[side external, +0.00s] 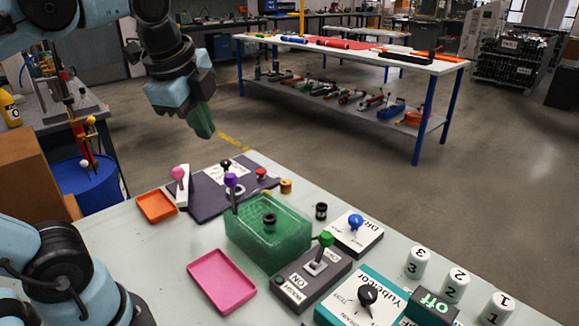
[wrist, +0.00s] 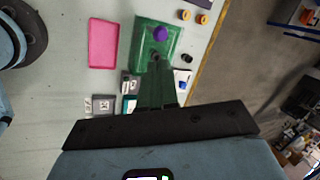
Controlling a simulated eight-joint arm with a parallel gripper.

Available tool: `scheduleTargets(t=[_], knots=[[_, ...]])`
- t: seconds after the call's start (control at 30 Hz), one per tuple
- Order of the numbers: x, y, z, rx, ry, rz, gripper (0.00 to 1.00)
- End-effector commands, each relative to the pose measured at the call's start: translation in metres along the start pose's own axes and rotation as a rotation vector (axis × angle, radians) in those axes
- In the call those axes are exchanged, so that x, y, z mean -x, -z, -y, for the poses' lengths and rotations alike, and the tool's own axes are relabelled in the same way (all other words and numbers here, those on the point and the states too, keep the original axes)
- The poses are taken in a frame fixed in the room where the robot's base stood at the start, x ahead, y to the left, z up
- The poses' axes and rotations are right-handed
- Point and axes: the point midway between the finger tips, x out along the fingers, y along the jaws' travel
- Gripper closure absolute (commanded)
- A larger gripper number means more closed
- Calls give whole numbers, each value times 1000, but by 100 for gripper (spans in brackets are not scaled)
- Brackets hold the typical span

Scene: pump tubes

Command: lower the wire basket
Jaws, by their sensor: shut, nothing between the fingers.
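A green box with a mesh-like look (side external: 262,240) stands on the table, with a black ring-like piece (side external: 269,219) in it. I cannot tell which part of it is the wire basket. A purple knob (side external: 231,181) on an upright stem stands at its back left corner. In the wrist view the green box (wrist: 142,42) is at the top, with the purple knob (wrist: 160,34) over it. My gripper (side external: 204,130) is shut and empty, high above the table's back edge and apart from the box. Its green fingers (wrist: 157,72) overlap the box's lower edge in the wrist view.
A pink tray (side external: 221,282) and an orange tray (side external: 157,206) lie left of the box. A grey switch box with a green knob (side external: 326,239), a blue-knobbed box (side external: 356,222) and a teal device (side external: 350,300) stand to the right. White numbered cylinders (side external: 452,286) stand at far right.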

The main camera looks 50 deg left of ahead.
Motion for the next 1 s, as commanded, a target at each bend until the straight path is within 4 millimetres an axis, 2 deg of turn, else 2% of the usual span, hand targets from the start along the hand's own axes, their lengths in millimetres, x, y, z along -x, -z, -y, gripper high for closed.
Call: scheduleTargets(t=[0.2, 0.6, 0.8, 1.0], knots=[[-35, 0, 0, 4, 0, 0, 100], [-90, 0, 0, 4, 0, 0, 100], [-108, 0, 0, 5, 0, -1, 100], [-116, 0, 0, 4, 0, -1, 100]])
